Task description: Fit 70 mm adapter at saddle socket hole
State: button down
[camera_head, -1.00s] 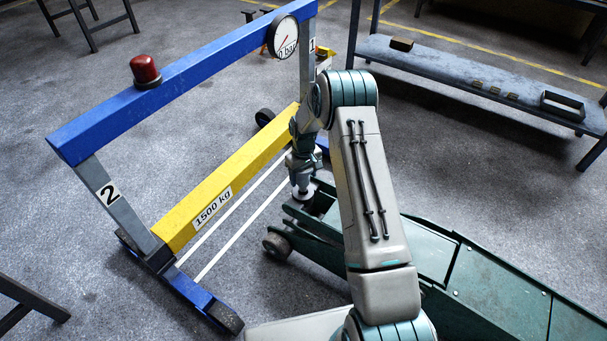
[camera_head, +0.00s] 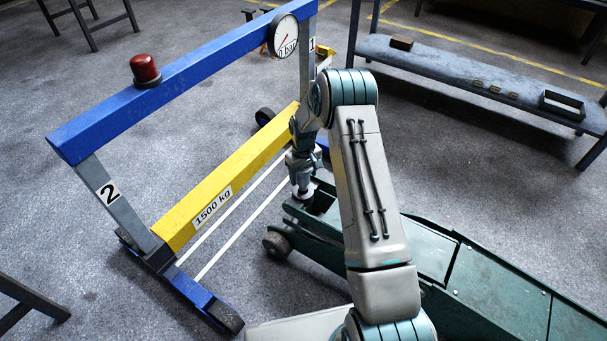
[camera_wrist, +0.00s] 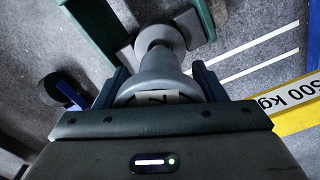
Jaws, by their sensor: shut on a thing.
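My gripper (camera_head: 303,163) points down over the front end of the green trolley jack (camera_head: 440,250). In the wrist view its two blue fingers (camera_wrist: 160,88) are shut on a grey round adapter (camera_wrist: 158,72) with a white label, only partly readable as "7". Beyond the adapter is the pale round saddle (camera_wrist: 155,37) at the jack's front; it also shows under the gripper in the head view (camera_head: 304,192). The adapter lines up roughly over the saddle. The socket hole is hidden, and I cannot tell whether the adapter touches the saddle or has entered it.
A blue frame (camera_head: 215,70) with a yellow beam (camera_head: 225,185) marked 1500 kg stands left of the jack. It carries a red lamp (camera_head: 145,70) and a dial gauge (camera_head: 284,35). A low bench (camera_head: 450,72) with small parts stands at back right. Floor at lower left is mostly clear.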

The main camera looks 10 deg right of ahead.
jog(key=shift+f+b, duration=1.6)
jog(key=shift+f, duration=0.85)
dwell(0.5)
jog(key=shift+c, duration=1.2)
grip_release()
jog(key=shift+s+f, duration=0.1)
notch_tip(320, 180, up, 14)
jog(key=p, duration=0.4)
jog(key=shift+p, duration=0.4)
notch_tip(320, 180, up, 18)
jog(key=p, duration=0.8)
send_over(304, 184)
jog(key=s, duration=0.3)
jog(key=s+r+m+t+p, duration=0.1)
jog(key=s+r+p, duration=0.25)
jog(key=r, duration=0.45)
jog(key=s+r+m+p, duration=0.1)
jog(key=s+r+p, duration=0.25)
jog(key=r, duration=0.45)
jog(key=s+r+m+t+p, duration=0.1)
jog(key=s+r+m+p, duration=0.1)
jog(key=s+r+p, duration=1.3)
jog(key=s+r, duration=0.6)
jog(key=s, duration=0.2)
jog(key=shift+s+r+t, duration=0.15)
jog(key=shift+r+t, duration=0.05)
jog(key=shift+t, duration=0.2)
